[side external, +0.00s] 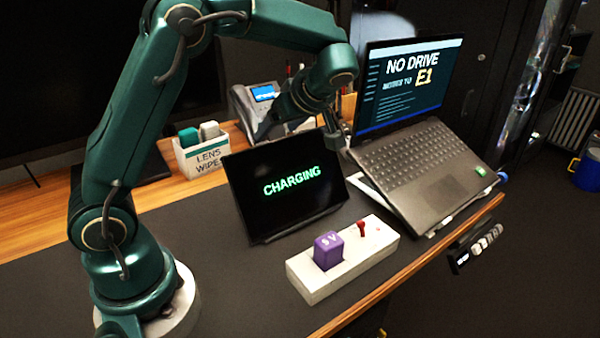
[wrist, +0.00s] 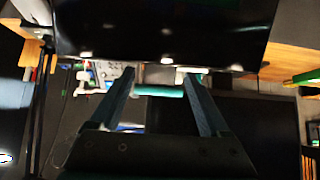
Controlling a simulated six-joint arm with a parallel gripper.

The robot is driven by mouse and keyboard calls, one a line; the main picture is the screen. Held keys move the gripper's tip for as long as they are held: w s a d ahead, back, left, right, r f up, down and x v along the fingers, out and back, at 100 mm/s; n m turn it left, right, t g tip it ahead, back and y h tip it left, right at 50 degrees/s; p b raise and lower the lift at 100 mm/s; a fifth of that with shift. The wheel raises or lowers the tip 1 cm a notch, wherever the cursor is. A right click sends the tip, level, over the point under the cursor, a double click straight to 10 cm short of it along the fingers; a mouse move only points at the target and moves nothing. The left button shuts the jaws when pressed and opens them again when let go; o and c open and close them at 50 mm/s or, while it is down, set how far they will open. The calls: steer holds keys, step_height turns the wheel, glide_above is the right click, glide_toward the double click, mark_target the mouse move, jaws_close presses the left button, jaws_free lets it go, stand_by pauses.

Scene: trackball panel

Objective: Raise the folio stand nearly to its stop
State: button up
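The folio stand holds a dark tablet (side external: 285,190) reading "CHARGING", tilted back on the black desk mat in the side view. The stand's support behind the screen is hidden. Contact cannot be made out.
A laptop (side external: 425,165) on a riser stands close at the right. A white block (side external: 345,262) with a purple cube (side external: 328,249) and a red switch (side external: 361,228) lies in front. A lens wipe box (side external: 202,156) and a desk phone (side external: 255,103) stand behind.

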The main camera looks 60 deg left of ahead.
steer(key=v, duration=0.5)
steer(key=shift+d, duration=0.1)
stand_by(0.3)
